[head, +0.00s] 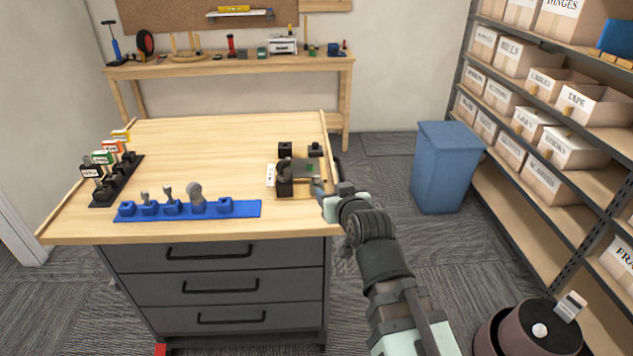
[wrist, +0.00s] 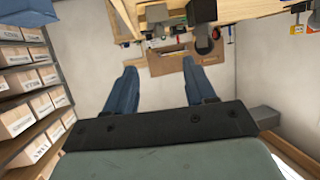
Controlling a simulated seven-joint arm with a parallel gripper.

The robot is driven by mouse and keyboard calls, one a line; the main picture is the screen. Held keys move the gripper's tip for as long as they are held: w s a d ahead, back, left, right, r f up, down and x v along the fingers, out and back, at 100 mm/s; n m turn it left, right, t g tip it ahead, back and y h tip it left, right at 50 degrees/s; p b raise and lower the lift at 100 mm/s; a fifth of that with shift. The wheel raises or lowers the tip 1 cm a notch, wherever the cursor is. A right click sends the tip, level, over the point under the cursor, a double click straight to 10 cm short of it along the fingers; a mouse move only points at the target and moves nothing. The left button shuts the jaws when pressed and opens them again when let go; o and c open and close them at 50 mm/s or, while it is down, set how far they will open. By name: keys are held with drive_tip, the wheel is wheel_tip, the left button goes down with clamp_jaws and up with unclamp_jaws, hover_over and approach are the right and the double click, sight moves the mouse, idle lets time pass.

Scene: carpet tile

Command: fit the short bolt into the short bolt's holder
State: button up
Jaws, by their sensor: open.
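A blue strip (head: 243,209) lies along the front of the workbench and carries several blue holders. Three grey bolt-like pieces stand up from it: a small one (head: 145,197), a slim one (head: 168,191) and a large round-headed one (head: 195,190). The leftmost holder (head: 127,208) and the rightmost holder (head: 225,205) show no piece standing in them. The small piece looks shortest, but I cannot tell for sure which is the short bolt. My gripper (head: 319,187) is at the bench's right edge, well right of the strip. In the wrist view its blue fingers (wrist: 160,72) are apart and empty.
A black fixture (head: 285,187) stands close left of my gripper, with small black blocks (head: 285,149) behind it. A black rack (head: 128,183) with labelled cards is at the bench's left. The bench's middle (head: 210,150) is clear. A blue bin (head: 447,170) stands to the right.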

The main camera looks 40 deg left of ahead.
sight(317, 177)
drive_tip(key=x, duration=1.4)
drive_tip(key=shift+s, duration=0.1)
drive_tip(key=shift+r, duration=0.1)
drive_tip(key=shift+c, duration=0.3)
clamp_jaws()
